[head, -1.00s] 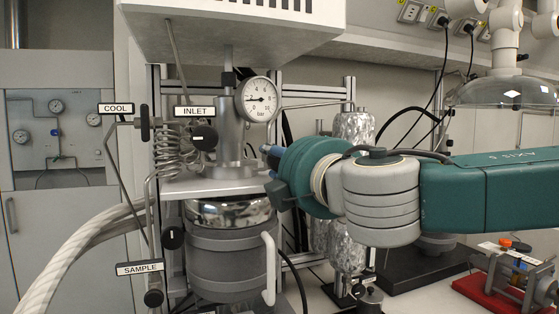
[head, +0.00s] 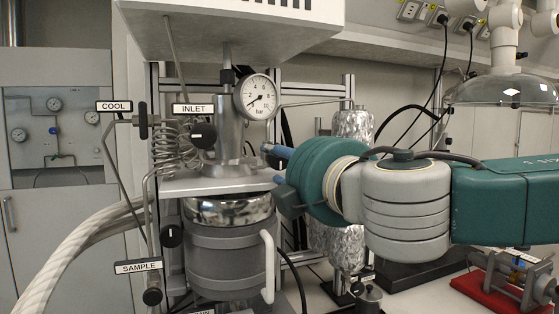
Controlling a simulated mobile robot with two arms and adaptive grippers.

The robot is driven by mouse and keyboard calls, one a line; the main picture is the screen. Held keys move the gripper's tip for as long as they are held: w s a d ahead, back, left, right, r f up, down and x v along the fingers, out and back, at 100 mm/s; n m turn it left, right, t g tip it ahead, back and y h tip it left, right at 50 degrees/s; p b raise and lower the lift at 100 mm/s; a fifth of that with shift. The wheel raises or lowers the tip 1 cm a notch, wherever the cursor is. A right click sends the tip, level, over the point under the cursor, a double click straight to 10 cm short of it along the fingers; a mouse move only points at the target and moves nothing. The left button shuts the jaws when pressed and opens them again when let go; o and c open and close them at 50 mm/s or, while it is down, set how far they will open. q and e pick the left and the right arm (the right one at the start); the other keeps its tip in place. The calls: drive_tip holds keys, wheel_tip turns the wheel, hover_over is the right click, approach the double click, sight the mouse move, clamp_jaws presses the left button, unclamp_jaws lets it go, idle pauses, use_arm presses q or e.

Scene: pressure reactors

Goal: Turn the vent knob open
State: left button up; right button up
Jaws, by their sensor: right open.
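The steel reactor (head: 229,233) stands left of centre with a pressure gauge (head: 257,97) above it; the gauge needle points to the lower left, near the low end. I see no label reading vent; the vent knob does not show and may be hidden behind my right arm. Black knobs show at the INLET label (head: 194,110), COOL label (head: 114,106) and SAMPLE label (head: 138,267). My right gripper (head: 271,164) is open at the reactor's right side, its blue tips beside the lid plate. The wrist hides much of it, and contact cannot be told. My left gripper is out of view.
A foil-wrapped column (head: 352,133) stands behind my right wrist. A coiled tube (head: 173,145) and a thick pale hose (head: 75,250) lie at the reactor's left. A red-based apparatus (head: 500,292) sits at the lower right. A white box (head: 230,30) overhangs the reactor.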

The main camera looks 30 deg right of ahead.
drive_tip(key=v, duration=0.4)
drive_tip(key=shift+s, duration=0.3)
idle(0.3)
